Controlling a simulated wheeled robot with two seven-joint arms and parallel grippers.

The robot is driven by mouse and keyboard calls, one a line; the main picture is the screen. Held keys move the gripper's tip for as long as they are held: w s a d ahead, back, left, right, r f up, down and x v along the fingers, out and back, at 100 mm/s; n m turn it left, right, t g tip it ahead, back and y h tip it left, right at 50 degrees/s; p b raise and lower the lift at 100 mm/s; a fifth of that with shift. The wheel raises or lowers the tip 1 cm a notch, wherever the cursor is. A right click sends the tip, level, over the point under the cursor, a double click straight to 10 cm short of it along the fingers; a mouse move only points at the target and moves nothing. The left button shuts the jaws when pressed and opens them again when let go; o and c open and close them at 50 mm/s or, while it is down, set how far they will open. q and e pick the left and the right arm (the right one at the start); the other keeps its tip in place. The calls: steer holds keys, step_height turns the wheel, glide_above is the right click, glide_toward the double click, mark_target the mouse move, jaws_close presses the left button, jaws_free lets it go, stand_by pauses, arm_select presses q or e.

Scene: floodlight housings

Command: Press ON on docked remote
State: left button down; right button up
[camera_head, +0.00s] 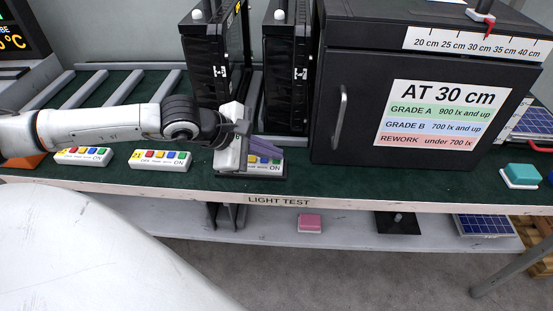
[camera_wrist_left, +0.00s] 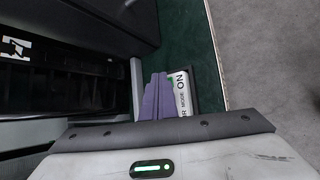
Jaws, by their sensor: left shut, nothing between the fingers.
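The docked remote (camera_head: 270,166) is a white remote in a dark dock at the front of the green bench top, below the dark housings. Its ON lettering shows. My left gripper (camera_head: 266,150) has purple fingers, shut and empty, just over the remote's buttons. My right gripper is in neither view.
Two other white remotes with coloured buttons lie to the left (camera_head: 83,156) and nearer the dock (camera_head: 160,160). Dark finned housings (camera_head: 286,75) stand behind. A black test box (camera_head: 345,140) stands close on the right. A teal block (camera_head: 522,174) sits at far right.

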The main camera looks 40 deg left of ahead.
mark_target(271, 164)
arm_select(q)
steer(key=shift+r, duration=0.75)
steer(key=shift+r+p, duration=0.5)
steer(key=shift+r, duration=0.1)
step_height(271, 164, up, 4)
steer(key=shift+f+p, duration=0.1)
steer(key=shift+p, duration=0.65)
steer(key=shift+s+f, duration=0.1)
